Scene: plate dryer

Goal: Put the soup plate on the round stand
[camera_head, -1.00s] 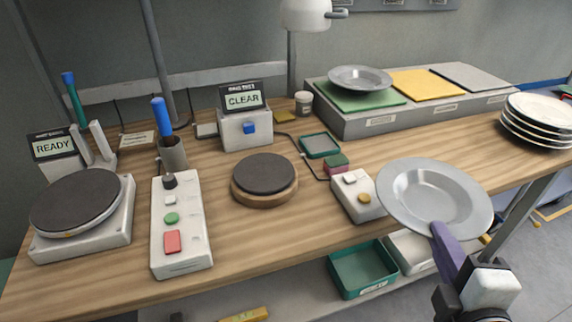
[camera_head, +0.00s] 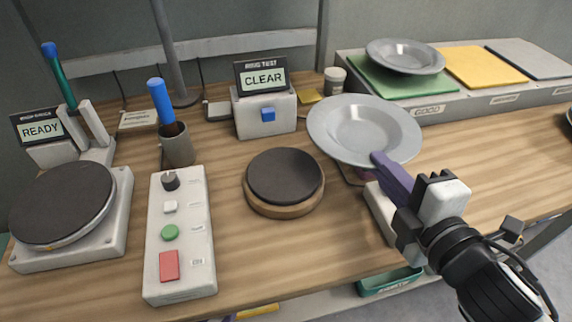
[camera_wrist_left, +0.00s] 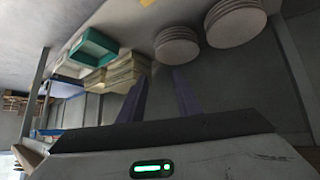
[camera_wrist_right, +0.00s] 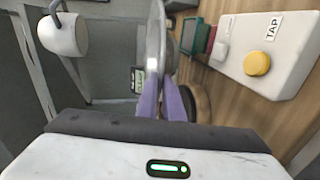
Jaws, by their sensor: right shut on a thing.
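The grey soup plate (camera_head: 362,128) is held by its near rim in my right gripper (camera_head: 380,160), which is shut on it. The plate is up in the air, to the right of and behind the round stand, and appears tilted slightly. In the right wrist view the plate (camera_wrist_right: 155,45) shows edge-on between the purple fingers (camera_wrist_right: 160,100). The round stand (camera_head: 285,175), a dark pad on a wooden base, is on the table's middle and is empty. My left gripper (camera_wrist_left: 160,95) shows only in the left wrist view, its fingers apart with nothing between them.
A white control box (camera_head: 180,240) and a dark turntable (camera_head: 62,203) stand left of the round stand. The CLEAR display box (camera_head: 265,110) is behind it. A second grey plate (camera_head: 405,55) lies on the green mat (camera_head: 380,82). A teal bin (camera_head: 385,284) is below the table edge.

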